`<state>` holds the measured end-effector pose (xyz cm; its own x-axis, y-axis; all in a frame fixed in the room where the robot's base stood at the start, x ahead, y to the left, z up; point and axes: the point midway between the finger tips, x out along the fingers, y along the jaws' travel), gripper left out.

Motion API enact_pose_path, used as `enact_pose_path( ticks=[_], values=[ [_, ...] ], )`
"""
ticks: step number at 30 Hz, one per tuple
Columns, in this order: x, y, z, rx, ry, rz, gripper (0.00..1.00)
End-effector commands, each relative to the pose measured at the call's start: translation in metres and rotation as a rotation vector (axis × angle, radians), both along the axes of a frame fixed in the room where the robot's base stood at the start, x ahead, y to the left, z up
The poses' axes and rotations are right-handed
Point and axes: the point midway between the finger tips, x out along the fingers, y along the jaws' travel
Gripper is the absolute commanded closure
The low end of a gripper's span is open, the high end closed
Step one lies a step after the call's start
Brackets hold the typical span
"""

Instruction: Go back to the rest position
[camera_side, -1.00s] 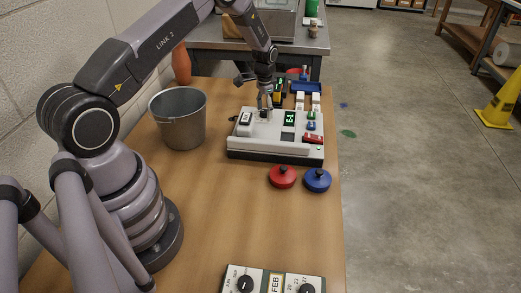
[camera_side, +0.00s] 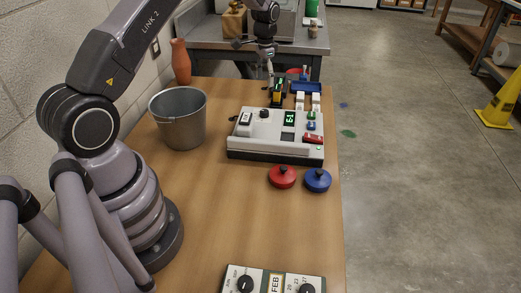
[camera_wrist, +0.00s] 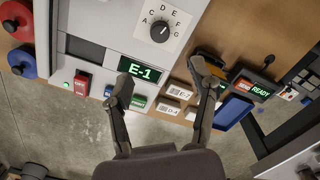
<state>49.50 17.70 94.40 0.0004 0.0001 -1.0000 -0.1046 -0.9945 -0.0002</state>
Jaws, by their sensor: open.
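My gripper (camera_side: 268,68) is open and empty in the side view, raised above the far end of the wooden table (camera_side: 215,225). The wrist view shows its two fingers (camera_wrist: 166,78) spread apart with nothing between them. Below and in front of it stands a white machine (camera_side: 265,147) with a black dial (camera_side: 264,114) and a green display reading E-1 (camera_side: 289,118). In the wrist view the dial (camera_wrist: 160,31) has letters around it, and the display (camera_wrist: 138,69) also reads E-1. The gripper is apart from the machine.
A metal bucket (camera_side: 178,125) stands left of the machine. A red knob-topped disc (camera_side: 282,178) and a blue one (camera_side: 317,181) lie in front of it. A blue tray (camera_side: 306,88) and white labelled boxes (camera_side: 300,102) are behind it. An orange vase (camera_side: 181,62) stands at the back left.

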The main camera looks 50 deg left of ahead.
Motion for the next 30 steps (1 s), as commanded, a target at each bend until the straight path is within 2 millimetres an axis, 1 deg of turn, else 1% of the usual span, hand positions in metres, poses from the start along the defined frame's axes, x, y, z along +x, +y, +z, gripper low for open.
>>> enact_pose_path(
  ticks=[3, 11, 14, 17, 18, 20, 21, 23, 24, 26, 27, 29, 30],
  values=[
    [0.0, 0.0, 0.004, 0.0, 0.0, 0.0, 0.42],
    [0.0, 0.0, 0.005, 0.0, -0.001, 0.0, 0.42],
    [-0.002, -0.006, 0.02, 0.005, -0.015, 0.001, 0.42],
    [-0.01, -0.021, 0.059, 0.015, -0.048, 0.006, 0.42],
    [-0.016, -0.03, 0.08, 0.02, -0.066, 0.009, 0.42],
    [-0.029, -0.045, 0.113, 0.027, -0.096, 0.014, 0.42],
    [-0.041, -0.056, 0.134, 0.03, -0.118, 0.018, 0.42],
    [-0.061, -0.072, 0.163, 0.034, -0.148, 0.025, 0.42],
    [-0.076, -0.082, 0.182, 0.036, -0.171, 0.031, 0.42],
    [-0.099, -0.097, 0.205, 0.037, -0.203, 0.038, 0.42],
    [-0.116, -0.106, 0.219, 0.038, -0.226, 0.042, 0.42],
    [-0.143, -0.119, 0.237, 0.036, -0.259, 0.049, 0.42],
    [-0.161, -0.128, 0.246, 0.034, -0.281, 0.054, 0.42]
  ],
)
